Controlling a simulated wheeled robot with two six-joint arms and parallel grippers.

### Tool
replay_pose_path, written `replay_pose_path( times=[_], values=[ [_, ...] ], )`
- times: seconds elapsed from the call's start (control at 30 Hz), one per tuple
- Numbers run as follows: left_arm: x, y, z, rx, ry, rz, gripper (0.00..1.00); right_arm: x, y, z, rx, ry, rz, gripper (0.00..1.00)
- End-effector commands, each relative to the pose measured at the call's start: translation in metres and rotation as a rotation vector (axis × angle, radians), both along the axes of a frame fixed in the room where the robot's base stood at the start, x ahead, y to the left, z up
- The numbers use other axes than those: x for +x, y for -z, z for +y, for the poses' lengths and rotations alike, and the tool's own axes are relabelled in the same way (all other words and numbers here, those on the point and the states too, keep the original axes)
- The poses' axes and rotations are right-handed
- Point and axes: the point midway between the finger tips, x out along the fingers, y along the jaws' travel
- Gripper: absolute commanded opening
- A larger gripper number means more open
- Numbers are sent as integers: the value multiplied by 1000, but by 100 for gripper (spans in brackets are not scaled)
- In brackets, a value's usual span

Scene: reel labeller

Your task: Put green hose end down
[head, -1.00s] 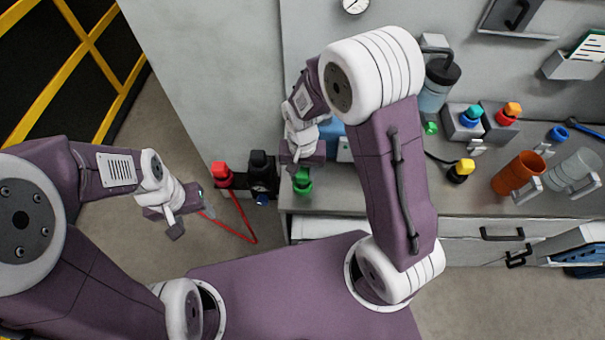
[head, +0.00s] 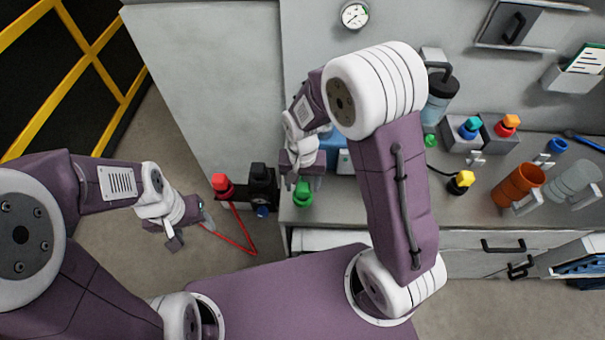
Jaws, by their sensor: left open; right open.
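The green hose end (head: 303,193) stands near the left front corner of the grey bench (head: 340,205). My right gripper (head: 303,181) is open, directly above and around the top of the green hose end; its fingers partly hide it, and I cannot tell whether they touch it. My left gripper (head: 188,232) is open and empty, over the floor left of the bench.
A red hose end (head: 222,186) with a red hose and a black unit (head: 262,185) sit left of the bench. Blue-topped and orange-topped fittings, a yellow one (head: 462,181), an orange cup (head: 517,184) and a clear cup (head: 575,182) stand to the right.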

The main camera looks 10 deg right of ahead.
Motion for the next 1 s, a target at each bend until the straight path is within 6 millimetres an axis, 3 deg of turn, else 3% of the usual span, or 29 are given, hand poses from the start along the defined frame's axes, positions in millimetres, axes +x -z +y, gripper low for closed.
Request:
replay_pose_path(
  times=[0.2,0.43,0.67,0.83,1.0],
  values=[
    [0,-7,0,0,0,0,61,2,-61,0,2,0,-8,58],
    [0,-10,0,0,0,0,61,1,-98,0,1,0,-3,58],
    [0,-10,0,0,0,0,61,-5,-100,-7,3,-13,-5,58],
    [0,-10,0,0,0,0,61,-51,-75,-52,14,-152,-62,58],
    [0,-10,0,0,0,0,61,-82,-60,-72,4,-248,-105,58]
  ],
)
